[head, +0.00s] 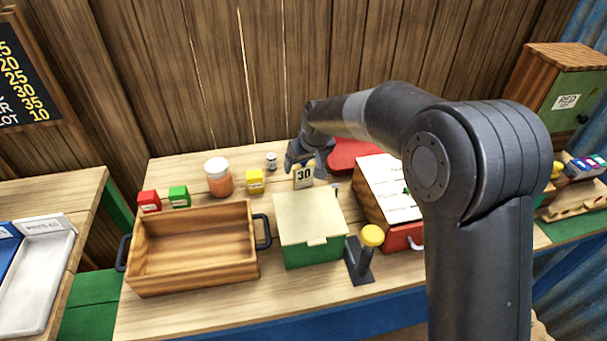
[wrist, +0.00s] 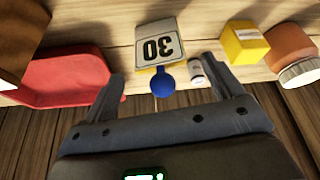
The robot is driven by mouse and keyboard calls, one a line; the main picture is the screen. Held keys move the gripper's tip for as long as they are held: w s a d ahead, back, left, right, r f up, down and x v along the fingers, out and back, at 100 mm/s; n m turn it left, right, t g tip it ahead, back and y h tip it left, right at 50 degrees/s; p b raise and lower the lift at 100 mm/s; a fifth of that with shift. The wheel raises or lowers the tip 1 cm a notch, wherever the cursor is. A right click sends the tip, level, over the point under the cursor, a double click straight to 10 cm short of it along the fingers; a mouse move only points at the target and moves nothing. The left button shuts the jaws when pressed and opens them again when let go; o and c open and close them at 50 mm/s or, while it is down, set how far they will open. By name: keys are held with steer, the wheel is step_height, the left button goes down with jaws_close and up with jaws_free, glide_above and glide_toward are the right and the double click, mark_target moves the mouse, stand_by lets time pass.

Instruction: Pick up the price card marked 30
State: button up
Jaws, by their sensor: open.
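The price card marked 30 (head: 303,176) stands on the table behind the green box, white with dark digits. In the wrist view the card (wrist: 159,46) appears upside down, with a yellow edge and a blue round knob (wrist: 162,85) at its end. My gripper (head: 305,160) is at the card, just above and behind it in the head view. In the wrist view my gripper (wrist: 163,85) is open, one finger on each side of the blue knob. Whether either finger touches it I cannot tell.
A small grey-white jar (wrist: 197,73) stands near one finger, and a red tray (wrist: 68,75) near the other. A yellow box (head: 255,181), an orange jar (head: 218,180), a wooden tray (head: 190,284) and a green box (head: 313,252) stand around. A yellow-topped lever (head: 372,236) stands in front.

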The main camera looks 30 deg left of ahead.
mark_target(304, 166)
steer(key=x, duration=0.4)
steer(key=shift+f, duration=0.4)
steer(key=shift+c, duration=0.3)
steer(key=c, duration=1)
steer(key=shift+r, duration=0.1)
